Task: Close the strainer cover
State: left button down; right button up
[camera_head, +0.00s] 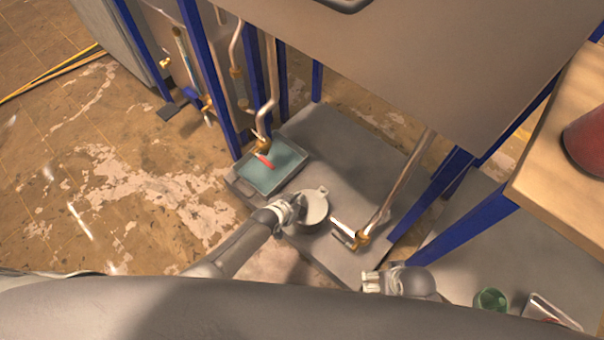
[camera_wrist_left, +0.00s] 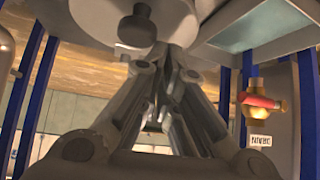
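The strainer cover (camera_head: 314,207) is a pale round disc beside the grey platform's near edge in the head view. In the left wrist view the round part with a dark knob (camera_wrist_left: 137,27) shows at the top. Whether it is fully seated cannot be told. My left gripper (camera_head: 299,203) is at the left rim of the disc. In the left wrist view its fingers (camera_wrist_left: 168,55) converge with their tips together, close to the disc; no object shows clearly between them. My right gripper (camera_head: 372,282) is low, right of the disc and apart from it; its opening is unclear.
A shallow tray (camera_head: 240,186) lies behind the disc, below a red-handled valve (camera_head: 264,161). A pipe with a brass valve (camera_head: 360,240) stands right of the disc. Blue frame legs (camera_head: 440,195) rise nearby. A green cup (camera_head: 490,299) sits at lower right.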

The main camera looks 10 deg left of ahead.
pick_arm(q)
jog(key=shift+s+d+r, duration=0.15)
jog(key=shift+s, duration=0.25)
jog(key=shift+s+d+r, duration=0.1)
jog(key=shift+s+d, duration=0.05)
jog(key=shift+s, duration=0.2)
jog(key=a+v, duration=0.1)
jog(key=v, duration=0.9)
jog(key=shift+r, duration=0.45)
jog(key=shift+w, duration=0.15)
